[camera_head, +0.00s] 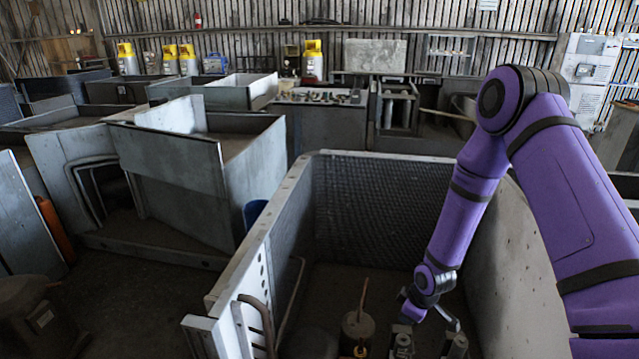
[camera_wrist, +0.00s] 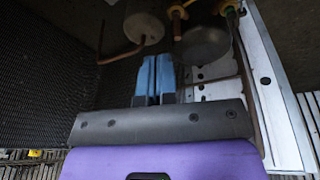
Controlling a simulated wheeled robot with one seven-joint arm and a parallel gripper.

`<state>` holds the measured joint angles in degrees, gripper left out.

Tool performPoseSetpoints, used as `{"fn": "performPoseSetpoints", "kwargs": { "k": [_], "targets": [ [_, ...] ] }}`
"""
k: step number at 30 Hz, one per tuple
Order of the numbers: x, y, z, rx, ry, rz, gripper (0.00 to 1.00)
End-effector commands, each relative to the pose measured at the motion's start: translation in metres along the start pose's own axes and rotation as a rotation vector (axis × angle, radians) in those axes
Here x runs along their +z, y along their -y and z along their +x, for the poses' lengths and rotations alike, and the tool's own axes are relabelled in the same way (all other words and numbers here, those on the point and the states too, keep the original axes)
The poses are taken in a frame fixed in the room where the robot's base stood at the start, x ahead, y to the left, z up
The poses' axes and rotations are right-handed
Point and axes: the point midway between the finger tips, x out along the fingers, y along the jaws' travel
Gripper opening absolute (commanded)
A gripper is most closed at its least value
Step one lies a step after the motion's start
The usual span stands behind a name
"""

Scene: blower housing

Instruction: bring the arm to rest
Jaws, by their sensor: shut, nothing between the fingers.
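My purple arm reaches down from the right into a grey metal housing (camera_head: 270,215) in the head view. In the wrist view my gripper (camera_wrist: 157,60) shows as two blue fingers side by side, shut and empty. A grey round canister with a bent copper pipe (camera_wrist: 145,28) is just beyond the fingertips to the left; it also shows in the head view (camera_head: 357,328). A dark round part (camera_wrist: 205,45) is right of the fingers. Whether the fingers touch anything cannot be told. In the head view the fingertips are not clear behind the wrist.
The housing's mesh wall (camera_head: 375,210) is behind the arm, and a solid wall (camera_head: 520,270) stands close on its right. A pale perforated panel (camera_wrist: 275,110) is on the right in the wrist view. Two grey fittings (camera_head: 402,343) (camera_head: 455,345) stand at the bottom. Grey bins (camera_head: 190,170) fill the left.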

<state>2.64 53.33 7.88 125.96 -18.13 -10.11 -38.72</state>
Motion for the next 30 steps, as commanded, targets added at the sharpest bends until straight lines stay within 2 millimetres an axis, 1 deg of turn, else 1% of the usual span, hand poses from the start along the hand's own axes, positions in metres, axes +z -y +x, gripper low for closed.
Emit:
{"fn": "performPoseSetpoints", "kwargs": {
  "k": [1,5,6,13,17,18,23,24,30],
  "targets": [
    [-0.006,-0.009,-0.021,0.022,0.004,0.015,0.0],
    [-0.013,-0.024,-0.069,0.061,0.023,0.07,0.0],
    [-0.015,-0.028,-0.084,0.073,0.027,0.086,0.0],
    [-0.023,-0.04,-0.17,0.14,0.045,0.193,0.0],
    [-0.024,-0.04,-0.217,0.173,0.049,0.257,0.0],
    [-0.024,-0.038,-0.231,0.184,0.048,0.278,0.0],
    [-0.022,-0.03,-0.287,0.222,0.043,0.361,0.0],
    [-0.021,-0.027,-0.301,0.231,0.041,0.382,0.0],
    [-0.012,-0.006,-0.365,0.268,0.023,0.491,0.0]
  ]
}}
